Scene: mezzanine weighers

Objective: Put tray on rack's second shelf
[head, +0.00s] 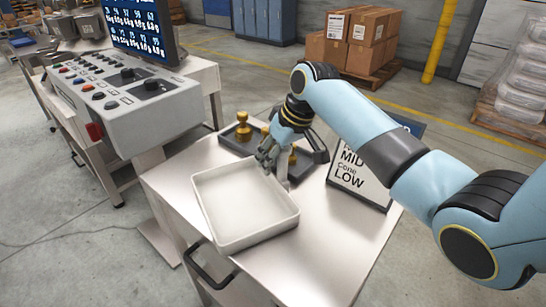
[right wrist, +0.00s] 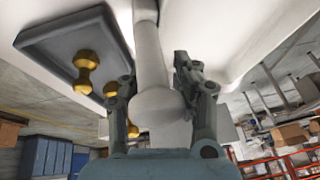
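The white, shallow, empty tray (head: 246,242) lies flat on the steel tabletop in the head view. My right gripper (head: 276,172) is at the tray's far right corner, pointing down. In the right wrist view the tray's pale rim (right wrist: 150,60) runs between the two fingers of my right gripper (right wrist: 153,80). The fingers stand apart on either side of the rim, with a gap showing. My left gripper is not in view. I cannot make out the task's rack for sure; distant orange-framed shelving (right wrist: 285,160) shows in the right wrist view.
A dark holder with brass weights (head: 243,127) stands behind the tray. A framed sign (head: 357,178) stands at the right. A control console (head: 120,95) with a screen (head: 140,30) is at the left. The table's front right part (head: 325,255) is bare.

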